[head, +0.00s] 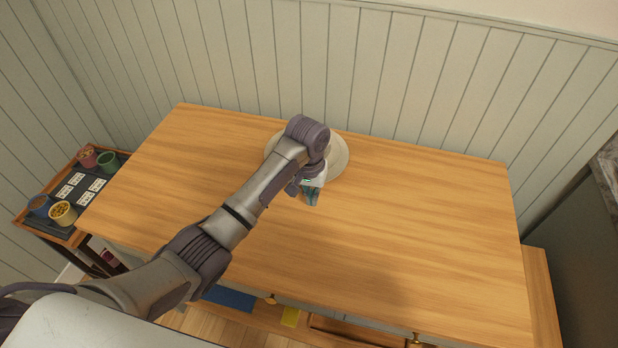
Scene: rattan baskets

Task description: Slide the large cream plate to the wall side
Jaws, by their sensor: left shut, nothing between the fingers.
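The large cream plate (340,160) lies on the wooden table near its back edge, close to the panelled wall. My left arm reaches over it from the left and hides much of its middle and front. My left gripper (311,198) is shut and empty, low over the table at the plate's front side. I cannot tell whether its fingers touch the plate. My right gripper is not in view.
The table (420,235) is otherwise clear, with wide free room left and right of the plate. The panelled wall (400,75) runs along the back. A small side table (75,235) on the left holds several cups and cards on a dark tray.

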